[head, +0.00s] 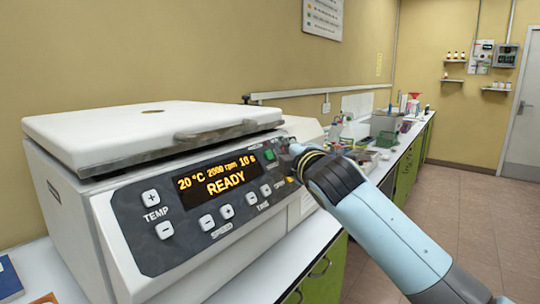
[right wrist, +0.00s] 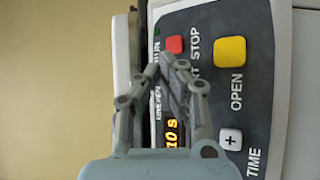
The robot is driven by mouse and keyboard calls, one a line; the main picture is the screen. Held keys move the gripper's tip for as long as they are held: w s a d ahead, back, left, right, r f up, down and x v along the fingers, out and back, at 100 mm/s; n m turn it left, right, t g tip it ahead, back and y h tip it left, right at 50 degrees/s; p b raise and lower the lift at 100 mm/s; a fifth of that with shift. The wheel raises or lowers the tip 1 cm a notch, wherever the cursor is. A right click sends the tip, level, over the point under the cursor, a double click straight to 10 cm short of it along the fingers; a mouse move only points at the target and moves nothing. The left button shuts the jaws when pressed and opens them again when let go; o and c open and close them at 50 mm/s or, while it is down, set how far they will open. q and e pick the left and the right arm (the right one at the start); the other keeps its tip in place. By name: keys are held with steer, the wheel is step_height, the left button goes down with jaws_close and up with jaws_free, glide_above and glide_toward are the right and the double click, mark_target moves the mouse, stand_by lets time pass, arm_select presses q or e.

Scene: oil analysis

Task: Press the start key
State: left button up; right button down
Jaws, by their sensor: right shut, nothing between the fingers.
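The white centrifuge (head: 60,190) stands on the bench with its lid down. Its display (head: 220,178) reads 20 °C, 2000 rpm, 10 s and READY. The green start key (head: 269,155) is on the dark panel, right of the display. My right gripper (head: 288,154) is at the panel's right end, close to the green key. In the right wrist view the shut, empty fingers (right wrist: 162,64) lie over the panel below the red stop key (right wrist: 174,44) and hide the green key. I cannot tell whether they touch it. My left gripper is not in view.
The yellow open key (right wrist: 229,50) is beside the red key. Further along the bench (head: 400,150) stand bottles and other lab items. The floor (head: 480,220) at the right is clear.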

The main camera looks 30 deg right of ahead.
steer(key=shift+w+a+f, duration=0.15)
steer(key=shift+w+f, duration=0.05)
steer(key=shift+w, duration=0.15)
steer(key=shift+w+a+f, duration=0.1)
steer(key=shift+w+f, duration=0.1)
steer(key=shift+w, duration=0.05)
stand_by(0.9)
steer(key=shift+s+d+r+p, duration=0.25)
steer(key=shift+s+r+p, duration=0.15)
steer(key=shift+s+p, duration=0.3)
steer(key=shift+w, duration=0.1)
steer(key=s+r+p, duration=0.1)
steer(key=s+d+r+p, duration=0.1)
steer(key=s+p, duration=0.1)
steer(key=s, duration=0.1)
steer(key=shift+d+r, duration=0.3)
steer(key=shift+r, duration=0.1)
